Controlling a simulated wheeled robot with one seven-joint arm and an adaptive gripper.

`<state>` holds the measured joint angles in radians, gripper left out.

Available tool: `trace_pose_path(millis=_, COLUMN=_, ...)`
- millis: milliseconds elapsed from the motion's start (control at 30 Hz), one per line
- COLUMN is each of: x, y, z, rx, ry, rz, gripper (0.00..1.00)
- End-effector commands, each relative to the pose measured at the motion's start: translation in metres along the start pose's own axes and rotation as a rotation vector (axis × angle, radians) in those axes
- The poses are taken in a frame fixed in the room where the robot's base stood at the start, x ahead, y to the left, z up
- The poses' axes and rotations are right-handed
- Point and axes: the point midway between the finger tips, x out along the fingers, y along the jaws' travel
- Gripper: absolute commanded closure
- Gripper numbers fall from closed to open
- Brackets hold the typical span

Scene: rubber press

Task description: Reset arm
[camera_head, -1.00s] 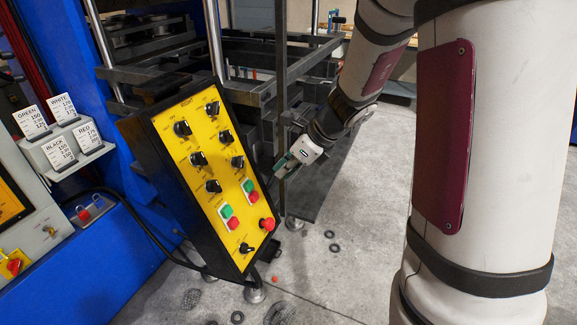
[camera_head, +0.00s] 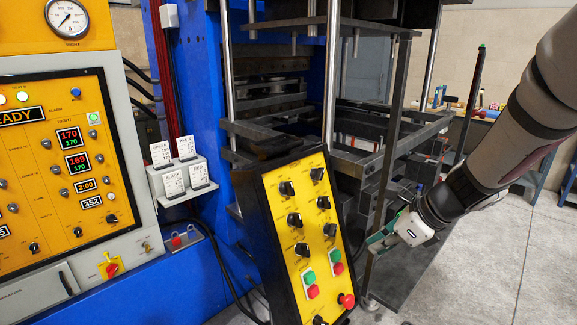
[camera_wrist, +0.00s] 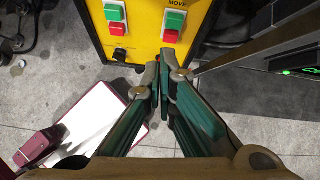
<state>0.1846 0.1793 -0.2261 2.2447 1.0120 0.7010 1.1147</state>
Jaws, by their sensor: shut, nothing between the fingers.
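My gripper (camera_head: 378,241) shows at the right in the head view, at the end of my arm, just right of the yellow control panel (camera_head: 312,235). In the wrist view my gripper (camera_wrist: 163,75) has its green-padded fingers together, with nothing between them. The fingertips point toward the lower part of the yellow panel (camera_wrist: 145,35), with its green and red buttons. I cannot tell the exact gap to the panel, but the fingers do not appear to press a button.
A blue press (camera_head: 212,100) with a metal frame stands behind the panel. A yellow cabinet (camera_head: 60,150) with displays and a gauge is at the left. Small cards stand in a grey holder (camera_head: 184,180). Grey floor (camera_head: 500,265) is open at the right.

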Motion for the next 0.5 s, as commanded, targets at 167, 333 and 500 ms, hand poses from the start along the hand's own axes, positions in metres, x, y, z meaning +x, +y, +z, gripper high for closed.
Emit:
trace_pose_path(millis=167, x=-0.033, y=0.044, z=0.029, rx=-0.459, ry=0.006, rz=0.031, gripper=1.00)
trace_pose_path(millis=333, x=-0.066, y=0.091, z=0.038, rx=-0.976, ry=0.049, rz=0.056, gripper=1.00)
trace_pose_path(millis=500, x=-0.096, y=0.129, z=0.031, rx=-1.479, ry=0.133, rz=0.076, gripper=1.00)
